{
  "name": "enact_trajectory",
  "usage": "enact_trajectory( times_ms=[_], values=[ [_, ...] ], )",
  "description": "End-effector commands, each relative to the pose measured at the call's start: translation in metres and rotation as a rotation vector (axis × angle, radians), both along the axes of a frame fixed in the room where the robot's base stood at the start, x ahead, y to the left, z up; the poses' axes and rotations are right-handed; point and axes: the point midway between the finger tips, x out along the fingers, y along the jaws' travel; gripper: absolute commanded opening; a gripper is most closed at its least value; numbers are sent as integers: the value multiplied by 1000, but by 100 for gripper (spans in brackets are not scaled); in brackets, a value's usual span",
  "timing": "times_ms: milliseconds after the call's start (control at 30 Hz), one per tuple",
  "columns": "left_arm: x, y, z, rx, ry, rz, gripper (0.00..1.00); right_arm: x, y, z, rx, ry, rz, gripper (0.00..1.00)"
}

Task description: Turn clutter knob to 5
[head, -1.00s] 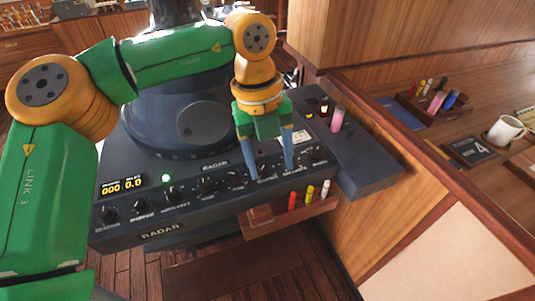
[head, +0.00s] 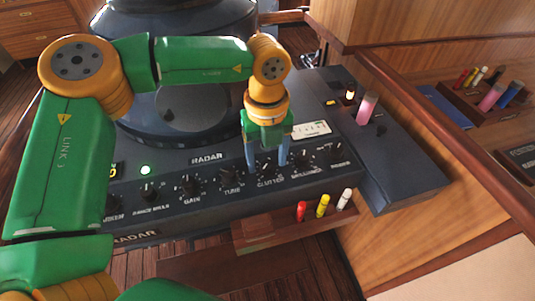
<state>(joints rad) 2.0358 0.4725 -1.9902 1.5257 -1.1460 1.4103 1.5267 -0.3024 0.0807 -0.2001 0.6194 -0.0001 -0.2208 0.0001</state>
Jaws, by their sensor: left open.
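The clutter knob (head: 268,170) is a small black knob with white marks around it. It sits in the knob row on the dark radar console (head: 180,220), above the label "CLUTTER". My left gripper (head: 267,164) points down over it, open, with one blue finger on each side of the knob. I cannot tell whether the fingers touch it. The knob's pointer and setting are too small to read, and the fingers partly cover its surroundings. My right gripper is not in view.
The tune knob (head: 232,176) is just left and the brilliance knob (head: 302,161) just right, both close to the fingers. A wooden tray (head: 270,229) with red, yellow and white markers juts out below. A pink cylinder (head: 367,107) stands on the right side panel.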

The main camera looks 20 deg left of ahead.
Motion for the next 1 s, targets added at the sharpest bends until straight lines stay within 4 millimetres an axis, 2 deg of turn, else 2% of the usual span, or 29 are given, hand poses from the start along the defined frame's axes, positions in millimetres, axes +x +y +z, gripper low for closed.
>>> enact_trajectory(
  times_ms=[200,400,467,767,1000],
  values=[
    [0,0,-2,0,0,0,66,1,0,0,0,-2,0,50],
    [0,0,-1,0,0,0,12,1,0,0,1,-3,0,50],
    [0,0,-1,1,-1,0,0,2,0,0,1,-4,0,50],
    [0,0,-2,0,-1,-26,0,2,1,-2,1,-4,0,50],
    [0,0,-4,-1,-1,-154,0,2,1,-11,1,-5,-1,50]
  ],
)
